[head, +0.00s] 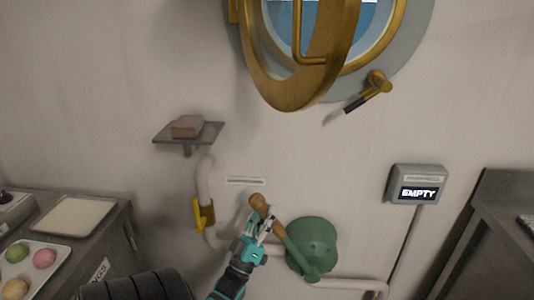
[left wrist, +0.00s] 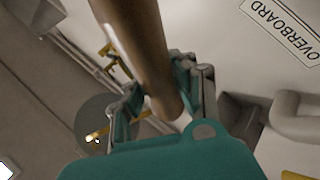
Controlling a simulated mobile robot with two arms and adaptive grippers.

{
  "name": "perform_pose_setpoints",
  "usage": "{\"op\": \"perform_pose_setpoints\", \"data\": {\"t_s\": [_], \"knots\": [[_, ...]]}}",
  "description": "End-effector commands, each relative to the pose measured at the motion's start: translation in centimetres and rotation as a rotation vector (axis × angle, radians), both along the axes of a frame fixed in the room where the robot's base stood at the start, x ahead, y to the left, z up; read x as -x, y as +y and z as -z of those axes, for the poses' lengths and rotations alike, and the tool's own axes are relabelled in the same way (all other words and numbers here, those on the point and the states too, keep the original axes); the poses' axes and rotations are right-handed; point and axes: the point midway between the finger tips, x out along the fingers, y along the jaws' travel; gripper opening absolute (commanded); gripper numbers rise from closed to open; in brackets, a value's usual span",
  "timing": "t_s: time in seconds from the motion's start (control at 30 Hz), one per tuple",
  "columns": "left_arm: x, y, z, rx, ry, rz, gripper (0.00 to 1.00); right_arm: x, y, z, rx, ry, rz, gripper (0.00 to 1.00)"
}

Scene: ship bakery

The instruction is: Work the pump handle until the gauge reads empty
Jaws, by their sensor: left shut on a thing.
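The pump is a round green body (head: 313,246) on the wall, with a green lever and a brown wooden pump handle (head: 259,202) rising to its upper left. My left gripper (head: 263,221) is shut on the handle just below its end. In the left wrist view the brown handle (left wrist: 137,40) runs between the fingers of the left gripper (left wrist: 165,95). The gauge (head: 417,185) on the wall at right shows "EMPTY" in lit letters. My right gripper is not in view.
An open brass porthole (head: 300,80) is above. A small shelf (head: 205,136) holds a brown block. A white pipe with a yellow valve lever (head: 198,215) runs beside the pump. Counters stand at both sides, the left with trays (head: 72,215) and colored round items.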

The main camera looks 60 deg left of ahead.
Motion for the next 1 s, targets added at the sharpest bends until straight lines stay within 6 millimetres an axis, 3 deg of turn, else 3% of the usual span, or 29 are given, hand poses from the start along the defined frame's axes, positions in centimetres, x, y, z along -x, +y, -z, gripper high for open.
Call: {"op": "perform_pose_setpoints", "data": {"t_s": [0.03, 0.07, 0.27, 0.63, 1.0], "knots": [[0.2, 0.1, 0.7, 0.007, 0.01, -0.006, 0.0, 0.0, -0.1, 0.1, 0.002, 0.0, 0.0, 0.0], [0.3, 0.1, 0.7, 0.007, 0.011, -0.006, 0.29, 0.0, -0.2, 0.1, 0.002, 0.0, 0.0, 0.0], [0.2, 0.1, 0.5, 0.006, 0.008, -0.004, 0.53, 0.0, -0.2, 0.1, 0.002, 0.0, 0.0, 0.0], [0.6, -0.1, 0.9, 0.005, 0.008, -0.002, 0.53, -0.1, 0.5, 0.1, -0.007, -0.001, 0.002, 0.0], [5.9, -2.0, 5.7, 0.006, 0.012, -0.005, 0.53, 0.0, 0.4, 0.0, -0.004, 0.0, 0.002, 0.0]]}}
